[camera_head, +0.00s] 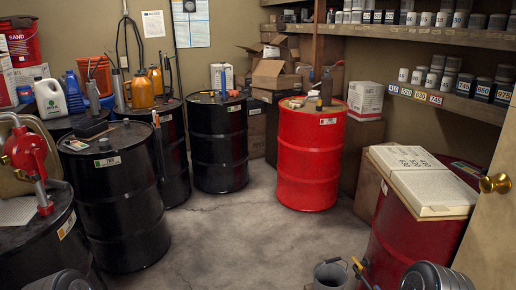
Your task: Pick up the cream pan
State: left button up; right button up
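I cannot tell for sure which thing is the cream pan. A flat cream slab-like thing (440,190) with dark printed marks on its far part lies on top of the near red drum (398,235) at the right. A tan rounded container (47,145) stands at the left edge, partly hidden behind a red hand pump (27,152). Neither gripper is in view. Rounded grey parts at the bottom left and bottom right look like my arm links.
Several black drums (115,205) line the left side. Another red drum (310,160) stands at the back right. A grey bucket (331,273) is on the floor at bottom centre. A door with a brass knob (495,184) is at the right edge. The middle floor is clear.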

aim_at(295, 105)
jog(key=i, duration=5.35)
jog(key=i+u, duration=0.2)
